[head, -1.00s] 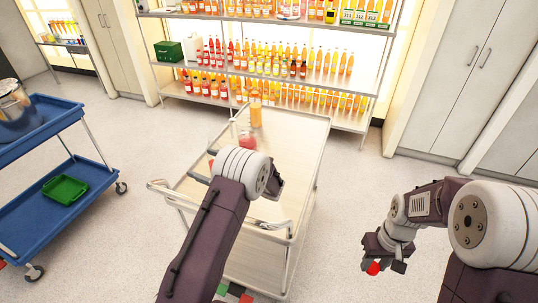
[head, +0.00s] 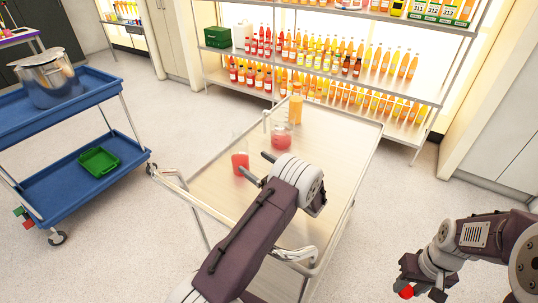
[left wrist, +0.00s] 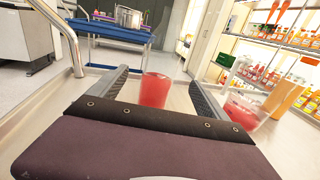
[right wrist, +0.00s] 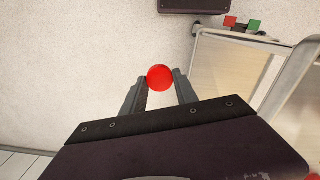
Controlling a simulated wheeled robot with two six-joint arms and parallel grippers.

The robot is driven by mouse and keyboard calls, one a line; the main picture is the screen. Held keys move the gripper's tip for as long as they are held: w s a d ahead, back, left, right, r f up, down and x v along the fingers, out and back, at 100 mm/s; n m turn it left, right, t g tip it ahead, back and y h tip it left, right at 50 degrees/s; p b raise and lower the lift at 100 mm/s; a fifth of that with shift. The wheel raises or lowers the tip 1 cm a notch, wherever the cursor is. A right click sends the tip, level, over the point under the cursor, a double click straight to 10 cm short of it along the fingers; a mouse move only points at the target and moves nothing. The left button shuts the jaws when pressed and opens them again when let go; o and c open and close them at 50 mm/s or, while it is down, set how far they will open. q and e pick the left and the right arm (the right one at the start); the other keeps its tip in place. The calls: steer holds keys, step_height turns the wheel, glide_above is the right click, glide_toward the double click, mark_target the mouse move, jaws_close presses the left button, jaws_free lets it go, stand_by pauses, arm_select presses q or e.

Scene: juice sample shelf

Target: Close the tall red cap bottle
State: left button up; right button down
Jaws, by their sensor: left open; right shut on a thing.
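A tall orange bottle (head: 296,104) stands at the far end of the wooden-topped cart; whether its top is bare is too small to tell. A small red cap (right wrist: 160,78) is between the fingertips of my right gripper (head: 408,290), which is shut on it, right of the cart. My left gripper (head: 256,164) is open over the cart, near a glass of red liquid (head: 240,163). In the left wrist view the glass (left wrist: 154,89) appears between the open fingers, apart from them. The orange bottle (left wrist: 284,98) is at that view's right.
A round clear vessel with red liquid (head: 281,135) stands between the glass and the orange bottle. The cart (head: 222,192) has raised rails. A blue trolley (head: 60,180) stands left; a shelf of juice bottles (head: 390,88) stands behind. Open floor lies right of the cart.

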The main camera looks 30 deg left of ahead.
mark_target(245, 156)
arm_select(q)
steer(key=x, duration=0.6)
steer(key=shift+a, duration=0.35)
steer(key=shift+a+f, duration=0.1)
steer(key=x, duration=0.5)
steer(key=shift+w+f, duration=0.2)
steer(key=shift+f, duration=0.2)
steer(key=shift+r, duration=0.1)
steer(key=c, duration=1.8)
step_height(245, 156, up, 10)
steer(key=shift+p, duration=0.55)
